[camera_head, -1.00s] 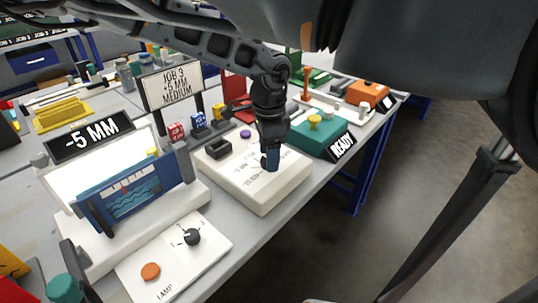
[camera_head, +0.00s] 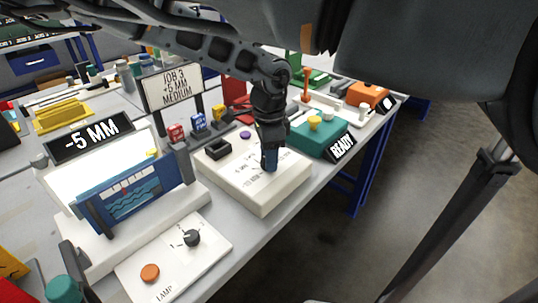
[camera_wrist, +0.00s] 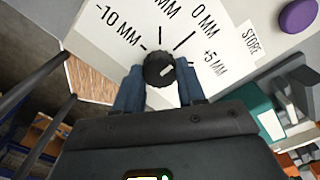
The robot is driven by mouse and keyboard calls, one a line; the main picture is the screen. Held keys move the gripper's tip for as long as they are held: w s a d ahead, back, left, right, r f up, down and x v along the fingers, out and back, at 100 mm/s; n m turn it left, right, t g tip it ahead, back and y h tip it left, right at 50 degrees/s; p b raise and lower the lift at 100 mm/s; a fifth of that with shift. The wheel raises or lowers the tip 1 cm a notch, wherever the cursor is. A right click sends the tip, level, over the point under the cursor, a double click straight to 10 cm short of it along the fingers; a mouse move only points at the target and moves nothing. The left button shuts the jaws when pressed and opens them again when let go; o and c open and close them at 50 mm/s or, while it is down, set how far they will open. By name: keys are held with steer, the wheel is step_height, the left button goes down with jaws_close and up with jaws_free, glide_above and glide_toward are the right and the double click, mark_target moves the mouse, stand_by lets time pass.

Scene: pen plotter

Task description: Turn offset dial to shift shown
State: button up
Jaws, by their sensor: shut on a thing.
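The offset dial (camera_wrist: 159,69) is a black round knob on the white panel, with a pale mark slanting up to the right, roughly towards the +5 MM side. Printed labels around it read -10 MM, a partly cut-off MM, 0 MM and +5 MM (camera_wrist: 214,63). My gripper (camera_wrist: 160,82) is shut on the dial, a blue finger on each side; in the head view my gripper (camera_head: 270,160) hides the dial. The job sign (camera_head: 173,86) reads JOB 3, +5 MM, MEDIUM. The shift display (camera_head: 91,136) reads -5 MM.
A purple button (camera_wrist: 298,16) marked STORE lies beyond the dial. A teal box (camera_head: 313,138) with a READY sign stands at right. The lamp panel (camera_head: 205,245) with an orange button and black knob is in front. The table edge drops off at right.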

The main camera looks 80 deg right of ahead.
steer(key=n+p, duration=0.2)
steer(key=n, duration=0.1)
steer(key=shift+r+n+p, duration=0.15)
steer(key=shift+n+p, duration=1.75)
steer(key=shift+n, duration=1)
steer(key=o, duration=1.1)
steer(key=shift+c, duration=0.2)
steer(key=shift+r, duration=3.75)
